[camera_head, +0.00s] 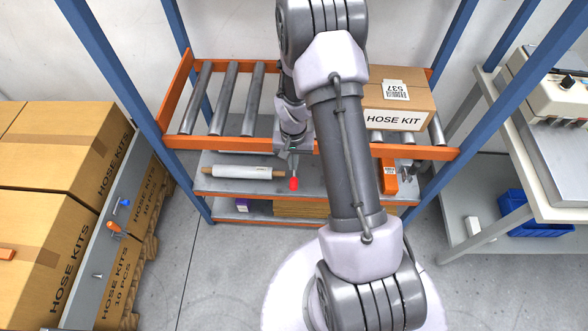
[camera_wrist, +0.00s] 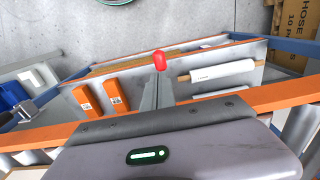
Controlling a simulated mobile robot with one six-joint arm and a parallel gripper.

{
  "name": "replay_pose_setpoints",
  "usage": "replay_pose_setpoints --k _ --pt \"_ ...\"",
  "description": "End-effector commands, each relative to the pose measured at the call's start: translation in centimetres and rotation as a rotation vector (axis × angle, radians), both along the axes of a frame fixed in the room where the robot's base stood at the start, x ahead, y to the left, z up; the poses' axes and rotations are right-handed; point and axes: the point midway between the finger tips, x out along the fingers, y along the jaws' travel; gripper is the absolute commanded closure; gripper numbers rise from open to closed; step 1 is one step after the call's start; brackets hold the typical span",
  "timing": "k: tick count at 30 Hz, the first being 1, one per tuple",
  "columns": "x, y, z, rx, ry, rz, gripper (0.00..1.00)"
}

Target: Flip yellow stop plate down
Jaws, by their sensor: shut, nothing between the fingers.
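No yellow stop plate can be made out in either view; my arm covers the middle of the roller rack in the head view. My gripper (camera_head: 294,184) points down just in front of the rack's orange front rail (camera_head: 220,145), its red tips shut and empty. In the wrist view the shut red tips (camera_wrist: 160,61) show beyond the orange rail (camera_wrist: 270,97), over the lower shelves. A hose kit box (camera_head: 400,100) sits on the rollers (camera_head: 222,95) to the right of my arm.
Below the rollers, a shelf holds a white roll (camera_head: 242,172) and orange items (camera_head: 388,177). Blue posts (camera_head: 115,65) frame the rack. Stacked cartons (camera_head: 50,210) stand at left, a workbench (camera_head: 530,170) at right. The floor in front is partly free.

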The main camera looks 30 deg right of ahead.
Motion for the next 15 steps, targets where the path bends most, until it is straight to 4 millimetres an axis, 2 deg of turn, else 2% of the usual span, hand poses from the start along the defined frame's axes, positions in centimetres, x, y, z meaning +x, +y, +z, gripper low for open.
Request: replay_pose_setpoints --k 1,6,15 --pt "0.0 0.0 1.3 0.000 -0.002 0.000 1.00" --pt "0.1 0.0 3.3 0.000 -0.002 -0.001 1.00" --pt "0.0 0.0 3.6 0.000 0.000 -0.001 1.00"
